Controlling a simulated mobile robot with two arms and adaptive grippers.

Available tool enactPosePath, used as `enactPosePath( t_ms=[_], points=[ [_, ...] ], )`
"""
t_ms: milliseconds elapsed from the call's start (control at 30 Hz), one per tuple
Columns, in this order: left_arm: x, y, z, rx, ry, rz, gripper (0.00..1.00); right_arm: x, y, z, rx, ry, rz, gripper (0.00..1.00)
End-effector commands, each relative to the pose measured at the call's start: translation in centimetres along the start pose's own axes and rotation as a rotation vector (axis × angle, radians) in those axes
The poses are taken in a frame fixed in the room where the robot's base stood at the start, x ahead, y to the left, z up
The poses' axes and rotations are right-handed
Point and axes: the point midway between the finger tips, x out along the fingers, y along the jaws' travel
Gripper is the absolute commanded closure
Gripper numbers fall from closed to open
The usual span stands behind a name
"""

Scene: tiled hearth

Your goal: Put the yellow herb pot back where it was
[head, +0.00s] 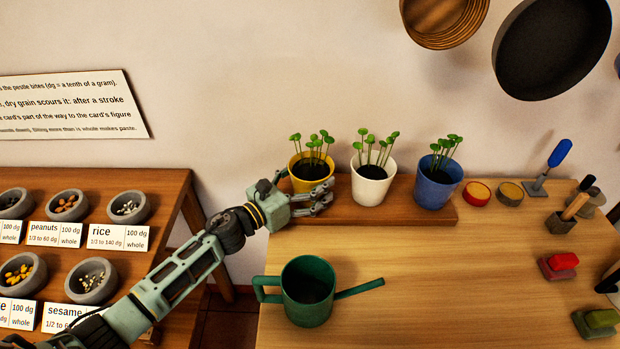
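The yellow herb pot (305,184) stands upright, with green sprouts, at the left end of a raised wooden board (393,216) at the back of the table. My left gripper (325,196) is at the pot's lower front, coming in from the left. Its fingers overlap the pot's lower part and hide its base. I cannot tell whether they are closed on the pot or only beside it. A white herb pot (372,188) and a blue herb pot (436,191) stand to its right on the same board. My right gripper is not in view.
A green watering can (307,306) stands in front of the board, near my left arm. Red and brown round tins (477,193) (510,194), a blue-handled tool (557,156) and two blocks (560,267) (596,321) lie right. The table's middle right is clear.

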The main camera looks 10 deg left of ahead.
Motion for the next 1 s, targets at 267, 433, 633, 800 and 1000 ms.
enactPosePath(
  t_ms=[267, 433, 633, 800, 1000],
  points=[
    [0.0, 0.1, 0.0, -0.001, 0.000, 0.002, 0.03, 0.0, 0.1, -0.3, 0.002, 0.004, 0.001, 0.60],
    [0.0, 0.1, 0.0, -0.001, 0.000, 0.002, 0.03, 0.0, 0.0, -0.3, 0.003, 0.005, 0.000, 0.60],
    [-0.2, 0.1, 0.3, -0.001, 0.002, 0.002, 0.03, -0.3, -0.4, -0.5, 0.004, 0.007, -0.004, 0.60],
    [-3.2, 0.0, -0.1, 0.000, 0.004, 0.001, 0.03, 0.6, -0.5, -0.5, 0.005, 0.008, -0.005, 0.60],
    [-7.8, 0.0, -0.3, -0.001, 0.004, 0.002, 0.03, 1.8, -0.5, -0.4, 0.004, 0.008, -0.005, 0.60]
  ],
)
